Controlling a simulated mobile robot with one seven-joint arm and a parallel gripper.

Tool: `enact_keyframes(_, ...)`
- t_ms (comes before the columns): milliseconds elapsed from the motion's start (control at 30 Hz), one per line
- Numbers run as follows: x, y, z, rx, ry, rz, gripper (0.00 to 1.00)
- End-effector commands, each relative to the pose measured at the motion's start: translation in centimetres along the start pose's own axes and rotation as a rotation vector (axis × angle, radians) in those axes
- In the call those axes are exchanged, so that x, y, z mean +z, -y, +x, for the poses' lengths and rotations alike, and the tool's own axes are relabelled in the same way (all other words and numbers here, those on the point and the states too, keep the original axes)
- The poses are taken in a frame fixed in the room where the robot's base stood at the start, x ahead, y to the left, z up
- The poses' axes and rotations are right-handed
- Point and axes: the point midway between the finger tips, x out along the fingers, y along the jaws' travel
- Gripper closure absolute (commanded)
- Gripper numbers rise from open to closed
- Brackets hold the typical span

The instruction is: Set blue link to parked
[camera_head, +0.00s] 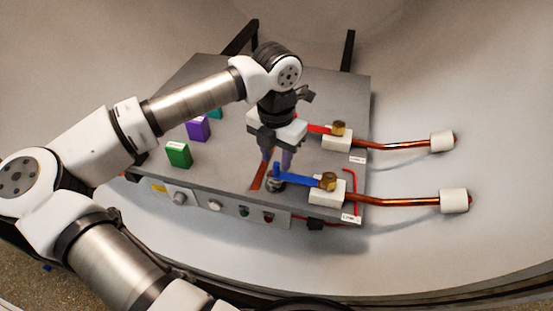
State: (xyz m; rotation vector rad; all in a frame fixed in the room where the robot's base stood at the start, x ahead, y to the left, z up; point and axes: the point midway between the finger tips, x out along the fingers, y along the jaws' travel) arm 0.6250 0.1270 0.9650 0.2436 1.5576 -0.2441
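The blue link (302,181) is a flat bar running left from a brass knob (328,181) on the lower white block. Its left end has a short upright blue peg (277,172) and lies over a dark round post (275,185). My gripper (277,160) points down just above and behind that peg. Its two fingers look spread with a gap between them, and I see nothing held. Whether a finger touches the peg cannot be told. A red link (318,129) runs left from the upper white block, its far end hidden behind my gripper.
A grey bench (215,170) carries green (178,154) and purple (199,128) blocks at left. Copper rods (395,201) with white ends stick out to the right. A copper strip (256,180) lies left of the peg. Knobs and buttons line the front panel (215,205).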

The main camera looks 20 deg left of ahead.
Motion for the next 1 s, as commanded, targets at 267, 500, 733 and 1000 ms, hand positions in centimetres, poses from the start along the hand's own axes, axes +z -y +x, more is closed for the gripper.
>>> enact_keyframes(267, 0.0, 0.0, 2.6, 0.000, 0.001, 0.000, 0.64)
enact_keyframes(500, 0.0, 0.0, 2.9, 0.001, 0.001, 0.000, 0.64)
enact_keyframes(733, 0.0, 0.0, 2.9, 0.001, 0.001, 0.000, 0.87)
enact_keyframes(1000, 0.0, 0.0, 2.8, 0.001, 0.001, 0.000, 1.00)
